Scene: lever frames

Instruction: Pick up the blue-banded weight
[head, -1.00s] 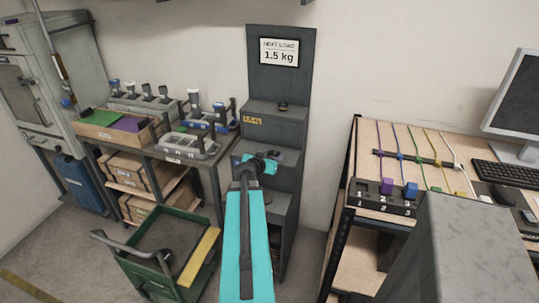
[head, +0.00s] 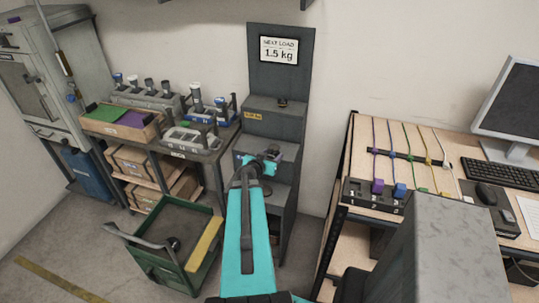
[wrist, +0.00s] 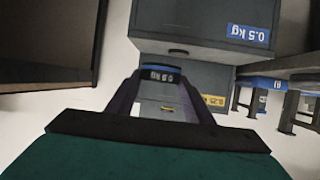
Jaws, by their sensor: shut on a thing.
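My gripper (head: 262,165) is in front of the middle step of a dark grey stepped stand (head: 262,122). In the wrist view my gripper (wrist: 160,92) has its two dark fingers on either side of a weight with a blue band (wrist: 160,70) and is shut on it. A pale label shows on the band. The weight's lower part and whether it touches the step are hard to tell. The stand's blue 0.5 kg label (wrist: 248,35) and yellow label (wrist: 213,100) also show there.
A sign (head: 279,50) on the stand reads NEXT LOAD 1.5 kg. A wooden desk (head: 345,150) is at right.

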